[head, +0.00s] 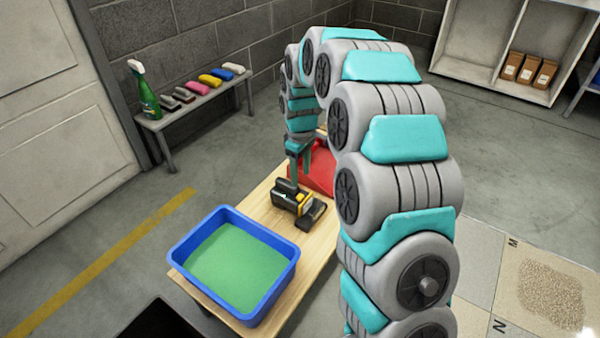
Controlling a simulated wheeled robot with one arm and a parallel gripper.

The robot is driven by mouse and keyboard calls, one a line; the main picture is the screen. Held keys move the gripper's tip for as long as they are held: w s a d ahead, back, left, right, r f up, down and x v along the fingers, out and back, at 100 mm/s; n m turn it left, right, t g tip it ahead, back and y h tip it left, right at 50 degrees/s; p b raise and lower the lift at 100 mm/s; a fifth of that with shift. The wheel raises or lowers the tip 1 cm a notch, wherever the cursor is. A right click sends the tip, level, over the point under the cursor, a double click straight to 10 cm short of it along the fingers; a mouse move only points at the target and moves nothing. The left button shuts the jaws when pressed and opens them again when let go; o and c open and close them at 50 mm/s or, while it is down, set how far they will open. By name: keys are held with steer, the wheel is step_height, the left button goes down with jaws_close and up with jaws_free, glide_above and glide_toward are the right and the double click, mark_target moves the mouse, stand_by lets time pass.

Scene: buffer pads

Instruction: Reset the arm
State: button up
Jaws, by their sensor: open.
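My arm, grey and teal, arches up from the lower right and bends down over the wooden table (264,203). My gripper (298,174) points down at the arm's far end, with its teal fingers open. Just below it a black and yellow tool (298,203) lies on the table. I cannot tell whether the fingers touch the tool. A red container (322,168) stands behind the gripper, partly hidden by my arm.
A blue tub (190,246) with green contents sits on the table's near end. A bench (182,112) at the back left holds a green spray bottle (147,97) and several coloured pads (203,87). Marked floor panels (515,252) lie at right; white shelves (462,68) stand behind.

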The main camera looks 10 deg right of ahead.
steer(key=s+r+m, duration=0.3)
steer(key=s, duration=1)
steer(key=s+d+r+m+g, duration=0.1)
steer(key=s+r+m, duration=0.2)
steer(key=s, duration=1.1)
steer(key=s+r+m, duration=0.3)
steer(key=s+r, duration=0.1)
steer(key=s, duration=0.9)
steer(key=shift+s+d+r+g+p, duration=0.2)
steer(key=shift+s+d+g+p, duration=0.15)
steer(key=shift+g+p, duration=0.05)
